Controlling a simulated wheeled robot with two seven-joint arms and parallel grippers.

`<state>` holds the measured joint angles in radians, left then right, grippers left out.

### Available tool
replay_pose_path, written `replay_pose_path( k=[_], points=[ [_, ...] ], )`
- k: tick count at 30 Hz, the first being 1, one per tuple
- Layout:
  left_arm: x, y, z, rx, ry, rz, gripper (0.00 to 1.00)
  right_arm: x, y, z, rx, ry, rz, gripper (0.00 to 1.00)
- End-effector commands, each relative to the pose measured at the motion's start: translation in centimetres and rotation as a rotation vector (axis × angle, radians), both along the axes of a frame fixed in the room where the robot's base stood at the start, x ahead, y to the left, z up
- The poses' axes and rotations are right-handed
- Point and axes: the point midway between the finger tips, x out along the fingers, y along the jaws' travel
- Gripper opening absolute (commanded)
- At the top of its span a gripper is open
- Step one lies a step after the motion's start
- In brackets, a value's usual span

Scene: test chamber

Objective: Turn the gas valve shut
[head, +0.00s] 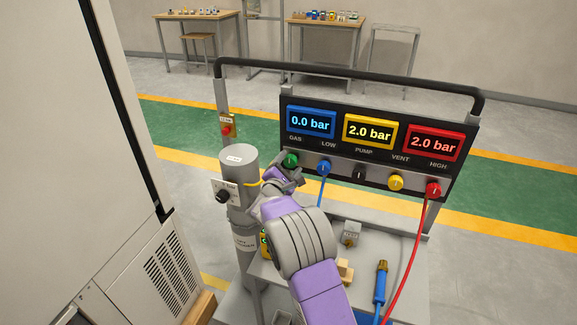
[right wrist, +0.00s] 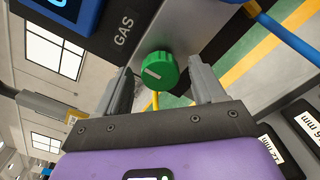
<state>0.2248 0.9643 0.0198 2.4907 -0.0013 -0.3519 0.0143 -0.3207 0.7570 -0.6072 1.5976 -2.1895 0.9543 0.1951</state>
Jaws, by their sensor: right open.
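The gas valve is a green round knob (head: 291,159) on the panel's lower strip, under the GAS label. It also shows in the right wrist view (right wrist: 160,69), with a pale pointer line that lies slanted. My right gripper (head: 288,171) is at the knob in the head view. In the right wrist view its two fingers (right wrist: 162,88) are open, one on each side of the knob, with visible gaps. The panel (head: 365,190) has a blue display reading 0.0 bar and yellow and red displays reading 2.0 bar. My left gripper is not in view.
A blue knob and hose (head: 323,168), a black knob (head: 359,174), a yellow knob (head: 396,183) and a red one (head: 433,189) line the strip. A grey cylinder (head: 238,165) stands left of my right arm. A white cabinet (head: 60,130) fills the left.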

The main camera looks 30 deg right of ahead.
Motion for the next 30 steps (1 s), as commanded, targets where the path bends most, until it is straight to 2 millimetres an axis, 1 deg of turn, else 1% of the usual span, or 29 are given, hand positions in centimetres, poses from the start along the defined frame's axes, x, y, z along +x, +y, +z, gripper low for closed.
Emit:
replay_pose_path(
  k=[5,15,18,22,30],
  points=[
    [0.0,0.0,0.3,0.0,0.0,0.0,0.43,-0.6,0.8,0.1,0.0,0.002,0.001,0.69],
    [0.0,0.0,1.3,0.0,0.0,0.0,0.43,-4.0,4.8,0.1,0.002,0.001,0.002,0.69],
    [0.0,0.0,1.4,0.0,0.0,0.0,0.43,-4.6,5.5,0.1,0.001,0.001,0.001,0.69],
    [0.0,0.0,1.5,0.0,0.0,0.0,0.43,-4.9,5.8,0.0,0.0,-0.001,0.001,0.69],
    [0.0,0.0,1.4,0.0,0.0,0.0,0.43,-4.9,5.8,0.0,0.001,-0.001,0.0,0.69]
  ],
)
